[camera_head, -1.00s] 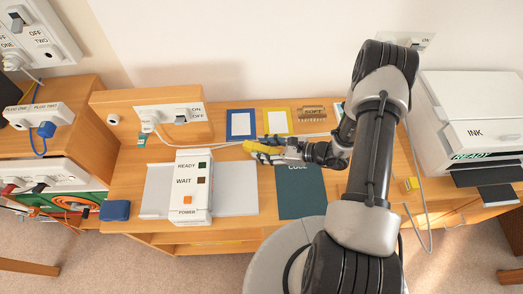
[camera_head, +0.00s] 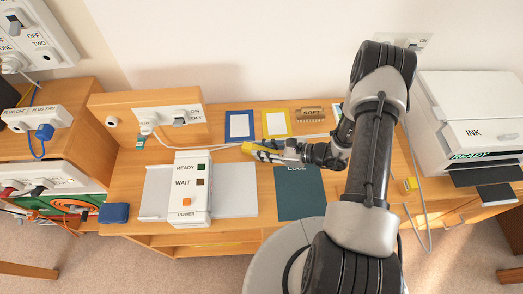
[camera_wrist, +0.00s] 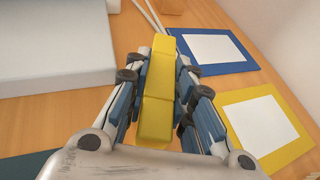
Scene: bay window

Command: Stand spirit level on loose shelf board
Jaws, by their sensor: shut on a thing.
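The yellow spirit level (camera_wrist: 155,85) is held lengthwise between the fingers of my gripper (camera_wrist: 162,72) in the wrist view. In the head view my gripper (camera_head: 262,150) is low over the middle of the desk, with a yellow end of the level (camera_head: 247,147) showing at its left. The fingers hide the rest of the level there. I cannot tell whether the level touches anything below. A pale grey board (camera_head: 235,190), perhaps the loose shelf board, lies on the desk to the lower left of my gripper. It also shows in the wrist view (camera_wrist: 50,75).
A white READY/WAIT/POWER box (camera_head: 184,190) stands across the grey board. A dark green book (camera_head: 300,195) lies below my gripper. Blue-edged (camera_head: 240,125) and yellow-edged (camera_head: 277,123) cards lie behind it. A white cable runs nearby. A white printer (camera_head: 470,115) stands right.

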